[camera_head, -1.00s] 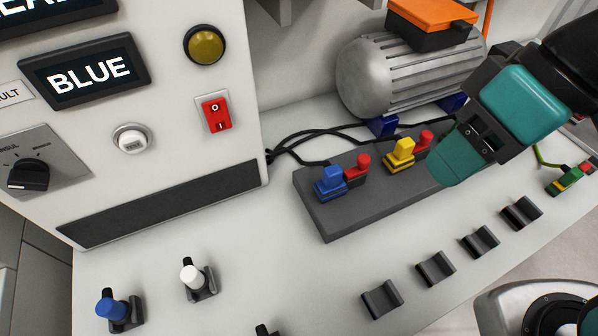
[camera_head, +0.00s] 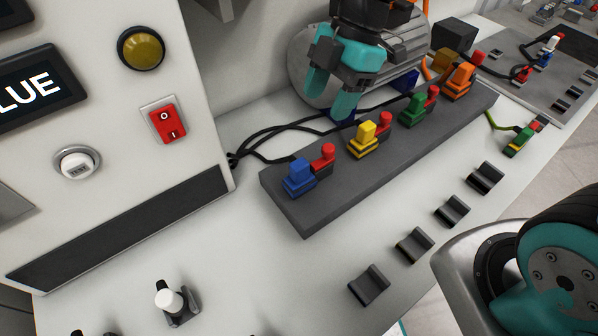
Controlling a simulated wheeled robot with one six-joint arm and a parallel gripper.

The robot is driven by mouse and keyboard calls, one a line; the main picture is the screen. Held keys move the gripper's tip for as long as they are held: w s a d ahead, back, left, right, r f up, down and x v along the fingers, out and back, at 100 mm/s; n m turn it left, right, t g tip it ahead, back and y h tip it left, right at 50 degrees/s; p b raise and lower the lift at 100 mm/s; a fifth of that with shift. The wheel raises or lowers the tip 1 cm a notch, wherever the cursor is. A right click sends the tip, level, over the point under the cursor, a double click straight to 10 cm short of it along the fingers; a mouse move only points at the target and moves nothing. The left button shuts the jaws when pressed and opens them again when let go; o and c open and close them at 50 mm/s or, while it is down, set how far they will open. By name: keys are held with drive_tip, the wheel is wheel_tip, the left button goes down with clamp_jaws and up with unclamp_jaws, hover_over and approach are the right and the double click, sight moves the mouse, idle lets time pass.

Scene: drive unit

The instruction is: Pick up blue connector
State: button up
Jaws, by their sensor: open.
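The blue connector (camera_head: 298,178) sits at the near left end of a dark grey block (camera_head: 312,222), with a red-topped piece (camera_head: 323,157) right beside it. My gripper (camera_head: 328,98), with teal fingers pointing down, is open and empty. It shows above and behind the block, in front of the motor, up and to the right of the blue connector and apart from it. Farther along the block stand a yellow connector (camera_head: 363,140), a green connector (camera_head: 413,110) and an orange connector (camera_head: 460,81), each near a red piece.
A grey motor (camera_head: 305,78) stands behind the block. Black cables (camera_head: 262,138) run from the white panel on the left, which has a red switch (camera_head: 167,122) and a screen (camera_head: 35,88). Several black holders (camera_head: 414,245) line the front. A green plug (camera_head: 519,142) lies at right.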

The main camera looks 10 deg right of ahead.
drive_tip(key=p, duration=0.2)
approach(300, 163)
drive_tip(key=x, duration=0.5)
drive_tip(key=shift+s, duration=0.15)
drive_tip(key=shift+p+x, duration=0.8)
drive_tip(key=shift+x, duration=1.95)
clamp_jaws()
drive_tip(key=shift+r, duration=0.1)
wheel_tip(300, 163, up, 20)
drive_tip(key=b, duration=0.2)
drive_tip(key=shift+b, duration=0.4)
